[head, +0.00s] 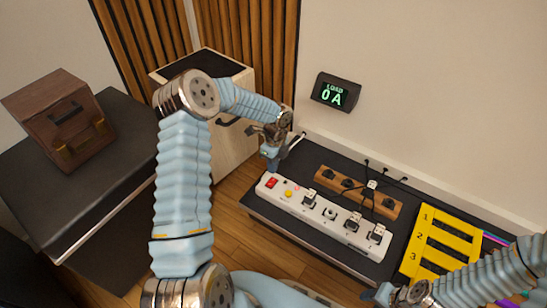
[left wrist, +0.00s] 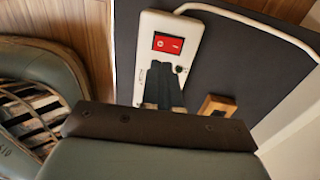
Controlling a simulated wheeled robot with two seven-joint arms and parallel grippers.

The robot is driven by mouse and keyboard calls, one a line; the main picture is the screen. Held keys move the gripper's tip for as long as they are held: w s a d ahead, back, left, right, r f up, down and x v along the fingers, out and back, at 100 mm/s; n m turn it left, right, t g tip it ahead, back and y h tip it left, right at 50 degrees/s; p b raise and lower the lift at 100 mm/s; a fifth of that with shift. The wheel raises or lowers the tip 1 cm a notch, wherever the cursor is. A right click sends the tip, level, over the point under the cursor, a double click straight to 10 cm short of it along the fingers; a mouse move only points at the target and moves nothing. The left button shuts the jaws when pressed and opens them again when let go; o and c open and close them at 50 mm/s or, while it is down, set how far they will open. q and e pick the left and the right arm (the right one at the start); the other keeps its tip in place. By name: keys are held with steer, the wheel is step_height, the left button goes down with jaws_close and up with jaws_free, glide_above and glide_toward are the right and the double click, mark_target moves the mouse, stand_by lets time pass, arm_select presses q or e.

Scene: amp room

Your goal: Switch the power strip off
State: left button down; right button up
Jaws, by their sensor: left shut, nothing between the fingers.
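The white power strip (head: 318,213) lies along the front of a dark bench, with several plugs in its sockets. Its red rocker switch (head: 271,183) is at the left end, beside a yellow button (head: 289,194). My left gripper (head: 271,155) is just above and behind that end, shut and empty. In the left wrist view the fingers (left wrist: 164,68) point at the strip (left wrist: 150,27), just below the red switch (left wrist: 168,43). I cannot tell whether they touch. My right gripper (head: 378,295) is low at the right, too small to read.
A yellow numbered rack (head: 440,243) stands to the right. A brown case (head: 62,120) sits on a dark cabinet at the left.

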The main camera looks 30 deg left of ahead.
mark_target(273, 182)
arm_select(q)
steer(key=f, duration=0.4)
steer(key=f+b, duration=0.1)
steer(key=f, duration=0.1)
steer(key=shift+s+f, duration=0.2)
steer(key=shift+s, duration=0.15)
steer(key=shift+f, duration=0.1)
steer(key=shift+s+f, duration=0.2)
steer(key=shift+f, duration=0.1)
steer(key=shift+r, duration=0.1)
steer(key=shift+w+b, duration=0.3)
steer(key=shift+w, duration=0.5)
